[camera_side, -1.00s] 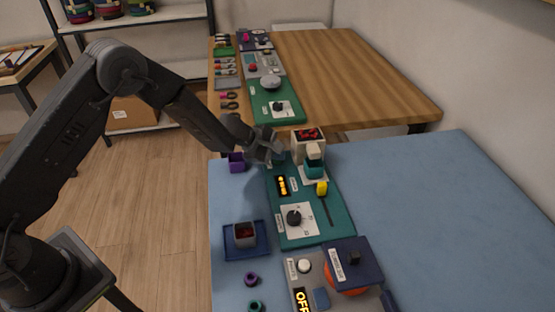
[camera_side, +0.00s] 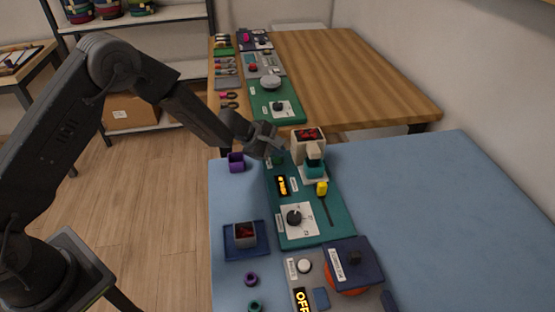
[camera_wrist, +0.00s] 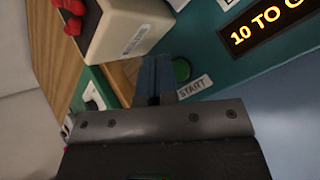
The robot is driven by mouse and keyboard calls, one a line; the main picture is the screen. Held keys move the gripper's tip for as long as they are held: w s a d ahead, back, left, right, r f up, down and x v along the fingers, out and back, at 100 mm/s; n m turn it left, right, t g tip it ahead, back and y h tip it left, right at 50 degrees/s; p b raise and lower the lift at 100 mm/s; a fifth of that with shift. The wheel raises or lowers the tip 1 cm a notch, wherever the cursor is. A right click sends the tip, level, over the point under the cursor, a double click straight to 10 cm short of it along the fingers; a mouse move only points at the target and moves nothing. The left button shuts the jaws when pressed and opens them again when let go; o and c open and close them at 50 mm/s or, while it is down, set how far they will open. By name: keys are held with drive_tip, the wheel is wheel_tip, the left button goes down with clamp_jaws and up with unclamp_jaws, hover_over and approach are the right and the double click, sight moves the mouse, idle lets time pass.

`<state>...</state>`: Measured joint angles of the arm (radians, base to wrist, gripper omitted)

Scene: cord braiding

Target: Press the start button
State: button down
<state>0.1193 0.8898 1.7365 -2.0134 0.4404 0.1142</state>
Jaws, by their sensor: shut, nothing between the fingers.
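The start button is a round green button (camera_wrist: 181,70) on the teal panel, with a white START label (camera_wrist: 195,87) beside it. In the side view the button (camera_side: 277,160) shows just below my gripper (camera_side: 279,150). In the wrist view my gripper (camera_wrist: 155,75) is shut and empty, its blue-grey fingers together beside the button, partly over its edge. I see no clear contact between them. The panel's lit display (camera_wrist: 267,23) reads "10 TO" and a cut-off letter; it also shows in the side view (camera_side: 283,186).
A purple cup (camera_side: 236,163) is to the left. A yellow slider knob (camera_side: 321,188) and a black dial (camera_side: 294,217) sit lower on the panel.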

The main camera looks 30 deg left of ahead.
sight(277, 161)
drive_tip(key=shift+r, duration=2.45)
drive_tip(key=shift+r, duration=0.2)
drive_tip(key=s+d+r+m+g, duration=0.2)
drive_tip(key=s+r+m, duration=0.9)
drive_tip(key=s+r, duration=0.7)
drive_tip(key=s+a+r+m+y, duration=0.1)
drive_tip(key=s+a+m+y, duration=0.2)
drive_tip(key=s, duration=0.7)
drive_tip(key=s+a+r+m+y, duration=0.1)
drive_tip(key=s+a+m+y, duration=0.1)
drive_tip(key=s+a+m, duration=0.3)
drive_tip(key=s, duration=0.4)
drive_tip(key=shift+s+a+y, duration=0.35)
drive_tip(key=shift+s+y, duration=0.05)
